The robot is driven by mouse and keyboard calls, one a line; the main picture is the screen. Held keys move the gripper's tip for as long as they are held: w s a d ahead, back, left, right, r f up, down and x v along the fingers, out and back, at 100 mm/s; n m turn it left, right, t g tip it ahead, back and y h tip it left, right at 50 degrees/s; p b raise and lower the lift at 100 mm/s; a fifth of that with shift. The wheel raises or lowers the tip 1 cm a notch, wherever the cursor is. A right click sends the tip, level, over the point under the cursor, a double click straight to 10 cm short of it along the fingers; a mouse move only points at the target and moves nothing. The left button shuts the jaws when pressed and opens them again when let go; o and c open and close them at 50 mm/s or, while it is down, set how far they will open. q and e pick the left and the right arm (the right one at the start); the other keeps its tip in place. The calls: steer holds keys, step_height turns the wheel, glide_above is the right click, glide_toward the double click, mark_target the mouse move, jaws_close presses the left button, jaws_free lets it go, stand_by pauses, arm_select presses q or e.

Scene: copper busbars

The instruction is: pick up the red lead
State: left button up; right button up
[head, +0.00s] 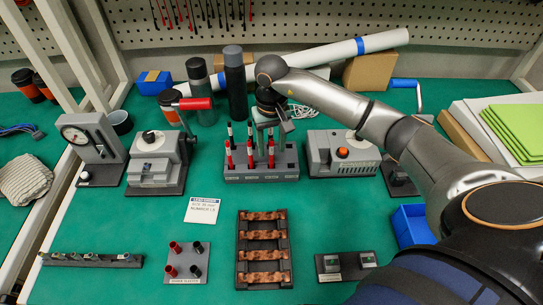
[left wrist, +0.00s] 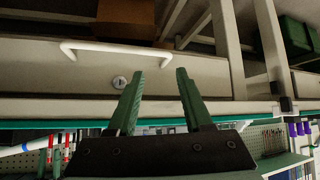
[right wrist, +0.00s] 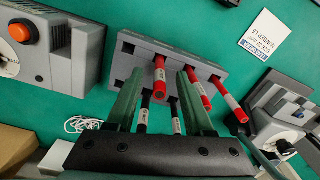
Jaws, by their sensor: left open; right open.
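A grey rack (head: 262,176) stands at the back middle of the green bench and holds several upright leads, red in front and black behind. In the right wrist view, red leads (right wrist: 159,76) with white bands stand in the rack (right wrist: 205,68), and black leads (right wrist: 143,115) show between the fingers. My right gripper (head: 268,122) is over the rack. It is open (right wrist: 158,82), with its fingers on either side of one red lead's line of sight; I cannot tell the depth. My left gripper (left wrist: 160,74) is open and empty, away from the rack, facing a drawer front.
Grey devices stand left (head: 158,160) and right (head: 340,153) of the rack. Dark cylinders (head: 235,85) stand behind it. A label card (head: 202,210), a copper busbar block (head: 263,250) and a terminal plate (head: 187,263) lie in front. A blue bin (head: 412,226) sits at the right.

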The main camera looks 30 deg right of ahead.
steer(key=shift+f, duration=1.25)
jaws_close()
